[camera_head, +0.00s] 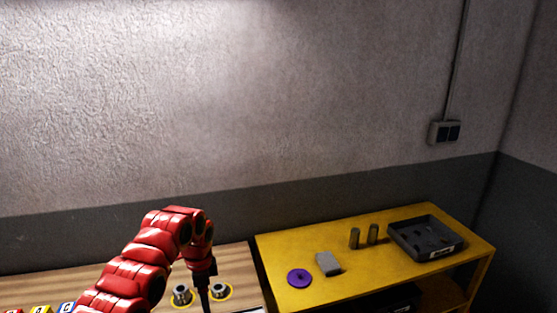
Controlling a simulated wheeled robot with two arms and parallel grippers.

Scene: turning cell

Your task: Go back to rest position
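My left arm comes in from the lower left, red and bent at the top. Its gripper (204,297) points down over the wooden table (236,258), between two metal cylindrical parts. Only a thin dark part of the gripper shows at the bottom edge, so I cannot tell whether it is open or holds anything. My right gripper is not in view.
Metal parts (181,295) and (220,291) stand in yellow rings. A yellow table (290,248) to the right bears a purple disc (299,277), a grey block (328,264), two metal cylinders (354,238) and a dark tray (455,250). Coloured labelled bins (66,308) show lower left.

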